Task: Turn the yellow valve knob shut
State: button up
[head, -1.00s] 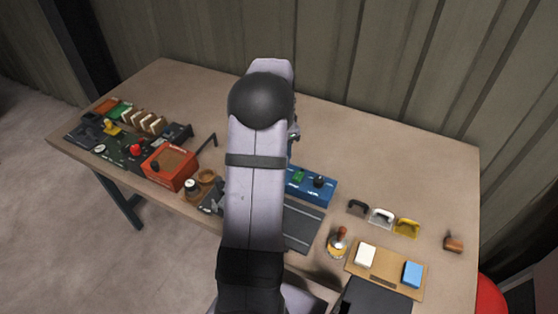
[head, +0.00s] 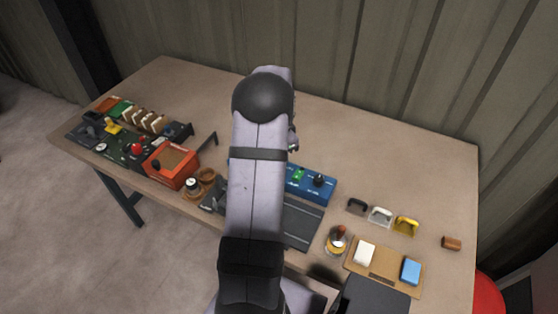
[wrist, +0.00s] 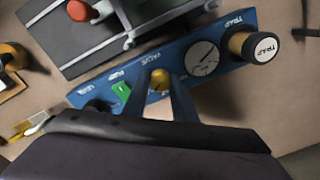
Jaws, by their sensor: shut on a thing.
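The yellow valve knob (wrist: 160,76) sits on the blue panel (wrist: 178,56), beside the VALVE label, in the wrist view. My gripper (wrist: 160,88) has one finger on either side of the knob and is shut on it. The fingers cover part of the knob, so its exact angle is hard to tell. In the head view, part of the blue panel (head: 322,194) shows to the right of my arm. My arm hides the knob and the gripper there.
On the panel, a green switch (wrist: 121,90) is left of the knob. A round gauge (wrist: 202,58) and a large TRAP cap (wrist: 258,46) are to the right. A red box (head: 171,167) stands to the left on the table. The back of the table is clear.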

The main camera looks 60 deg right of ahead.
jog(key=shift+n, duration=0.4)
jog(key=n, duration=0.5)
jog(key=shift+n+p, duration=0.3)
jog(key=n, duration=0.5)
jog(key=shift+d+n, duration=0.1)
jog(key=shift+n, duration=0.2)
jog(key=o, duration=1)
jog(key=shift+o, duration=0.2)
jog(key=shift+r+b, duration=0.9)
jog(key=shift+r, duration=2.85)
